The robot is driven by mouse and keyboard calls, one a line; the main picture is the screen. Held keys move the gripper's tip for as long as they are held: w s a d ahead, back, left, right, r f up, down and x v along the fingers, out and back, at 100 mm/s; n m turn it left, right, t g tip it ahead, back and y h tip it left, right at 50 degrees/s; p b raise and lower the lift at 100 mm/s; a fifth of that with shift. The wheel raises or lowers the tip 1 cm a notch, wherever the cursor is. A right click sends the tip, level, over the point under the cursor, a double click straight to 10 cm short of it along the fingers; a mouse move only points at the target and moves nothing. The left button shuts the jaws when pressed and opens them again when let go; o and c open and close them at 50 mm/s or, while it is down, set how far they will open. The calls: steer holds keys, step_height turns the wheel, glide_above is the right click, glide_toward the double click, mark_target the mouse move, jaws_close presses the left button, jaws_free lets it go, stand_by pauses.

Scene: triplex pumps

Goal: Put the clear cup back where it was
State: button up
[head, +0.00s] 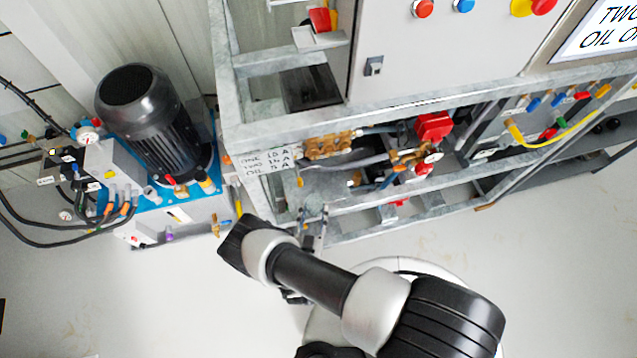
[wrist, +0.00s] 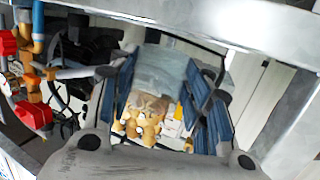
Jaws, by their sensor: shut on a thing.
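The clear cup (wrist: 160,72) is a see-through, grey-blue shape between the two blue-padded fingers of my gripper (wrist: 168,80) in the wrist view. My gripper is shut on it. Brass-coloured fittings (wrist: 145,122) show below the cup in that view, partly through clear material. In the head view my gripper (head: 314,228) is at the lower left end of the grey metal frame, beside a small shelf. The cup cannot be made out clearly there. Whether it touches any surface cannot be told.
The galvanised frame (head: 440,180) has rails close around my gripper. A label plate (head: 265,161), brass valve block (head: 328,145) and red-handled valve (head: 434,126) sit on it. A black motor (head: 150,115) on a blue-topped unit stands left. The floor in front is open.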

mark_target(318, 188)
steer(key=w, duration=0.2)
steer(key=w+b, duration=0.1)
steer(key=w, duration=0.4)
steer(key=shift+w+d, duration=0.2)
steer(key=shift+d, duration=0.15)
steer(key=w, duration=0.1)
steer(key=w+b, duration=0.1)
steer(key=w+f+b, duration=0.1)
steer(key=w, duration=0.1)
steer(key=shift+d, duration=0.3)
steer(key=shift+f, duration=0.35)
steer(key=shift+r, duration=0.1)
steer(key=o, duration=1.1)
steer(key=shift+c, duration=0.2)
